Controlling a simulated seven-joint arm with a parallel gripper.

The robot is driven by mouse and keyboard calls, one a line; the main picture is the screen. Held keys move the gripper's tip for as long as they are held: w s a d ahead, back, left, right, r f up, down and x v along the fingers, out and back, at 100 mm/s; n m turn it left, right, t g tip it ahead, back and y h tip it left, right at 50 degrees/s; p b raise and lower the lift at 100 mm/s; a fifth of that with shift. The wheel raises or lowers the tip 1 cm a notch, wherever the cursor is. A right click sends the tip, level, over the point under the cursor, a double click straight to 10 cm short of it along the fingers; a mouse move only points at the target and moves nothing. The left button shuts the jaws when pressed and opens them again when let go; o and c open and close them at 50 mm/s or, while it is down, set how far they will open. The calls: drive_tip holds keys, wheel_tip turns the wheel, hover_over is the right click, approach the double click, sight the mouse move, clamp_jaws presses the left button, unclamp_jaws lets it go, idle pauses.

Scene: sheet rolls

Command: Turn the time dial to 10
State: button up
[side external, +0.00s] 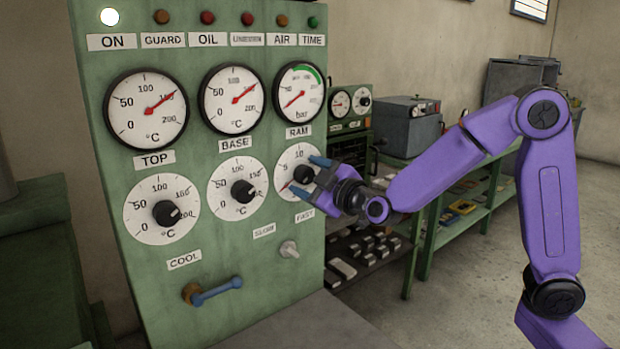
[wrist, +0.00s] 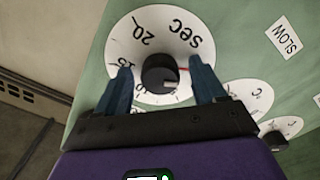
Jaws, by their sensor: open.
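The time dial (side external: 283,167) is a white round face with a black knob, at the right of the lower dial row on the green panel; its right side is partly hidden by my gripper. In the wrist view the dial face (wrist: 137,38) shows "sec" and 20, with smaller numbers partly hidden. Its black knob (wrist: 160,73) has a red line beside it, pointing right in that view and lower left in the side view. My gripper (wrist: 160,66) is open, with one blue finger on each side of the knob and visible gaps. It also shows in the side view (side external: 309,175).
The base dial (side external: 237,187) and top dial (side external: 161,209) sit to the left on the panel (side external: 245,290), with gauges above. A grey switch (side external: 289,249) is below the time dial, between SLOW and FAST labels. A blue-handled lever (side external: 217,291) sticks out lower left.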

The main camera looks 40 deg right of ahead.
drive_tip(key=c, duration=1.1)
drive_tip(key=shift+o, duration=0.2)
drive_tip(key=shift+m, duration=0.3)
drive_tip(key=m, duration=1.1)
drive_tip(key=shift+a+m, duration=0.1)
drive_tip(key=shift+m, duration=0.2)
drive_tip(key=m, duration=1.1)
drive_tip(key=shift+m, duration=0.3)
